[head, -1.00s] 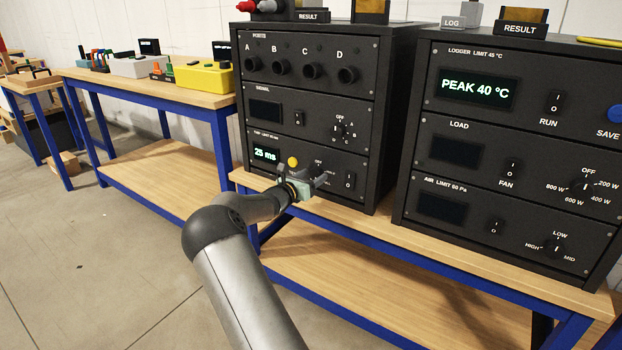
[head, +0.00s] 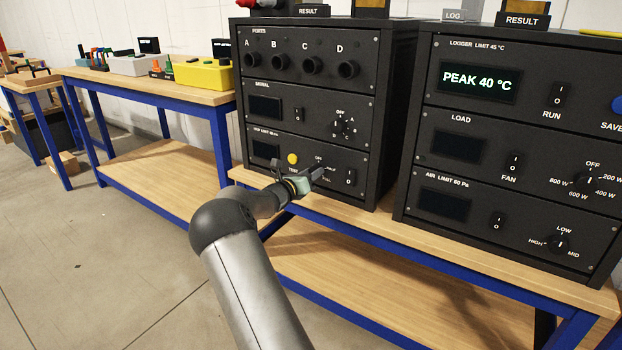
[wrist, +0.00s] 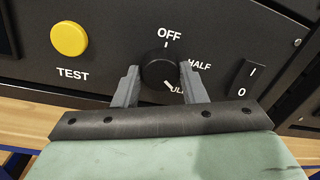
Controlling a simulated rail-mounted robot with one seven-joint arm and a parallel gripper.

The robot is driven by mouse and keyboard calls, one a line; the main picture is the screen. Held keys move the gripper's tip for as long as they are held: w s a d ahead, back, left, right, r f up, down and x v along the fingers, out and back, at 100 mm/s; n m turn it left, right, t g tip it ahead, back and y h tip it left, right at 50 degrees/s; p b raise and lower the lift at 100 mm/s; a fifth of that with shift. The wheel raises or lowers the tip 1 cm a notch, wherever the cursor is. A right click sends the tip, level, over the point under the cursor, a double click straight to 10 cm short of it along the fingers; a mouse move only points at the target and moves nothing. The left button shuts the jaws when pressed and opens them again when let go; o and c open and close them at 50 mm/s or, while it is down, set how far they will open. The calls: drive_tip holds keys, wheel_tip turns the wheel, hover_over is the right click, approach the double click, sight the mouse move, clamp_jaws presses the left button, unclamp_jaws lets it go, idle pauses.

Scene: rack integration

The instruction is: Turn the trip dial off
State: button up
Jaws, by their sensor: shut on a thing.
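The trip dial (wrist: 158,66) is a round black knob on the lowest panel of the left rack, with OFF above it, HALF to its right and a partly covered FULL label below right. My gripper (wrist: 161,76) is shut on the dial, one grey finger on each side. In the head view my gripper (head: 317,173) is at the panel and hides most of the dial. A white mark shows at the dial's lower edge; I cannot tell whether it is the pointer or a tick. The trip display (head: 265,150) is dark.
A yellow TEST button (wrist: 69,39) is left of the dial, and an I/O rocker switch (wrist: 247,79) is close on its right. The dial panel above (head: 340,126) and the right rack (head: 510,150) stand nearby. The bench edge (head: 250,178) runs below the rack.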

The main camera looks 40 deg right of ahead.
drive_tip(key=n+b, duration=0.1)
drive_tip(key=n, duration=0.5)
drive_tip(key=shift+s+f+n+b, duration=0.1)
drive_tip(key=shift+f+n+b, duration=0.1)
drive_tip(key=shift+n+b, duration=0.15)
drive_tip(key=n, duration=0.3)
drive_tip(key=shift+n+t, duration=0.35)
drive_tip(key=shift+t, duration=0.05)
drive_tip(key=n+p, duration=0.1)
drive_tip(key=n, duration=0.3)
drive_tip(key=n+t+p, duration=0.1)
drive_tip(key=n+p, duration=0.1)
drive_tip(key=n, duration=0.3)
drive_tip(key=shift+s+d+n, duration=0.1)
drive_tip(key=shift+n, duration=0.3)
drive_tip(key=n+p, duration=0.3)
drive_tip(key=n, duration=0.3)
drive_tip(key=o, duration=1)
